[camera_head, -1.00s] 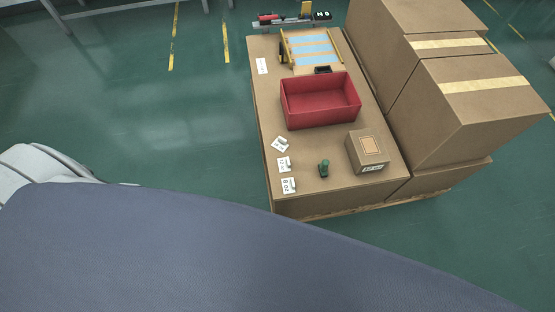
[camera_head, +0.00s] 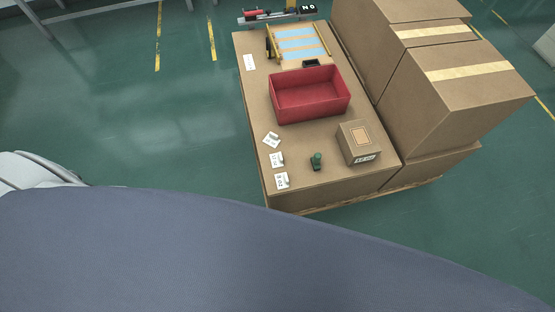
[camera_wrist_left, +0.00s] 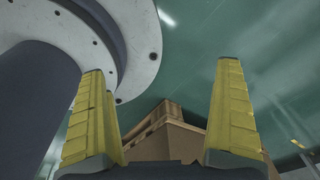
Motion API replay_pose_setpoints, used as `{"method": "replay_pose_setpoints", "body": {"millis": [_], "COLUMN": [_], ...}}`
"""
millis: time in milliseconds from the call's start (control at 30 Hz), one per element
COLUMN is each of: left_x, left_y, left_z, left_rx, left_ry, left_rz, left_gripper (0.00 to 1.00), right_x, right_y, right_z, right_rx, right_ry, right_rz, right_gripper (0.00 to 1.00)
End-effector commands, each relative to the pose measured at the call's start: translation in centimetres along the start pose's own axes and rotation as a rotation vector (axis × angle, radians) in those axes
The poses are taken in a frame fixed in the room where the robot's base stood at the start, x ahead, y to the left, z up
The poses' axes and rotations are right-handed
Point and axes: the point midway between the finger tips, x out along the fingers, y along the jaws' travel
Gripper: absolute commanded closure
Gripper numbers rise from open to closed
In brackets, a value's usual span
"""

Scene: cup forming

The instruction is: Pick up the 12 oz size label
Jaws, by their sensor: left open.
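Three small white size labels lie along the left edge of the cardboard-topped table in the head view. The middle label (camera_head: 277,159) appears to be the 12 oz one, though its print is very small. The near label (camera_head: 282,180) lies just in front of it, and a tilted label (camera_head: 271,139) lies just behind it. My left gripper (camera_wrist_left: 163,67) is open in the left wrist view, with nothing between its yellow fingers. Neither gripper shows in the head view, and no label shows in the wrist view.
A red bin (camera_head: 310,97), a small carton (camera_head: 358,142) and a green-handled stamp (camera_head: 317,160) stand on the table (camera_head: 335,187). A blue-striped rack (camera_head: 302,44) is at the back. Large cartons (camera_head: 440,90) rise on the right. Green floor left of the table is clear.

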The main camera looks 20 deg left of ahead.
Motion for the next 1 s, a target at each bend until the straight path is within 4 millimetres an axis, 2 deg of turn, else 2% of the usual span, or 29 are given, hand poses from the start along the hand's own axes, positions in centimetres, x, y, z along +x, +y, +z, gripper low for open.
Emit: {"method": "replay_pose_setpoints", "body": {"millis": [433, 467, 767, 1000], "left_x": [0.01, 0.01, 0.01, -0.01], "left_y": [-0.07, -0.06, -0.06, -0.16], "left_z": [-0.25, -0.25, -0.27, 0.06], "left_rx": [0.0, 0.0, 0.0, 0.0], "left_ry": [0.003, 0.003, 0.004, 0.0], "left_rz": [-0.001, -0.001, -0.001, -0.001], "left_gripper": [0.0, 0.01, 0.35, 0.35], "right_x": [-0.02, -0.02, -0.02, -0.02], "right_y": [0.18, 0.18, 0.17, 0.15], "right_z": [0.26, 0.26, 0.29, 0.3], "right_rx": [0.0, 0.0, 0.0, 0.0], "right_ry": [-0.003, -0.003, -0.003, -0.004], "right_rz": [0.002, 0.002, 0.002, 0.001], "right_gripper": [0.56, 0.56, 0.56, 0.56]}}
